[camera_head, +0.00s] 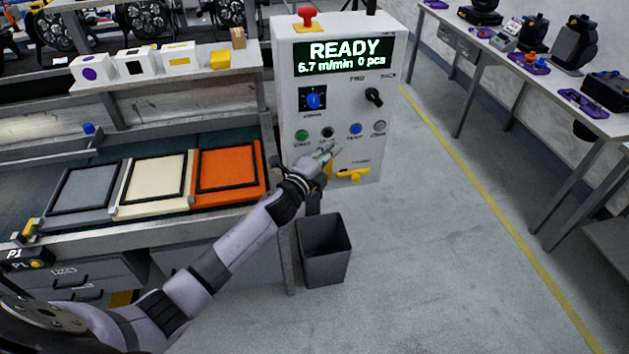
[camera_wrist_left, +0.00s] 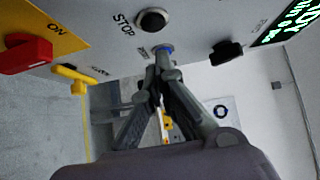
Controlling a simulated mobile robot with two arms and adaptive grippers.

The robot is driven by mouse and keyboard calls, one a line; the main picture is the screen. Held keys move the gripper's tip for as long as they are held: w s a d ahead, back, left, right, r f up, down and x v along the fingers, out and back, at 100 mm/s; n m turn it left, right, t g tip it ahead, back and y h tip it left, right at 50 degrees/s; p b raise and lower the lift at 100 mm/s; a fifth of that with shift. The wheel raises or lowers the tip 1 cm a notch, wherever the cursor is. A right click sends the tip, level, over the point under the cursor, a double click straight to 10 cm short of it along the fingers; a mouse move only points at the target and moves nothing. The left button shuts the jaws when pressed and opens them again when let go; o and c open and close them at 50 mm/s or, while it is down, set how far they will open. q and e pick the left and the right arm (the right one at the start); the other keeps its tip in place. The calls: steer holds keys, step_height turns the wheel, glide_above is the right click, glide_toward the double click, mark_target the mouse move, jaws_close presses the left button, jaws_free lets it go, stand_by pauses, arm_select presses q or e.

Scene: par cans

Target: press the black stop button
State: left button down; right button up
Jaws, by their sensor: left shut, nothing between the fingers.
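The black stop button (camera_head: 328,132) is on the front of a light grey control box (camera_head: 290,75), between a green button (camera_head: 302,134) and a blue button (camera_head: 355,128). In the left wrist view the black button (camera_wrist_left: 152,20) shows beside the printed word STOP. My left gripper (camera_head: 332,150) is shut and empty, just below the black button in the head view. In the left wrist view its fingertips (camera_wrist_left: 165,55) overlap the blue button, apart from the black one in the picture. Whether they touch the box is unclear. My right gripper is not in view.
The box also carries a READY display (camera_head: 344,58), a black knob (camera_head: 374,97), a yellow lever (camera_head: 353,174) and a red mushroom button (camera_head: 307,15) on top. A red switch handle (camera_wrist_left: 25,55) shows in the wrist view. A dark bin (camera_head: 325,262) stands below.

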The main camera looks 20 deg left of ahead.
arm_select(q)
steer(key=s+a+b, duration=0.1)
steer(key=s+b, duration=0.1)
steer(key=s, duration=0.8)
steer(key=shift+a, duration=0.35)
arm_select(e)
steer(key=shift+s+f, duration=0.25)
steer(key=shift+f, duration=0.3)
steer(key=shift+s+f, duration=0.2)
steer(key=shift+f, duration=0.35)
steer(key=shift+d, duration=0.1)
arm_select(q)
steer(key=shift+f, duration=0.1)
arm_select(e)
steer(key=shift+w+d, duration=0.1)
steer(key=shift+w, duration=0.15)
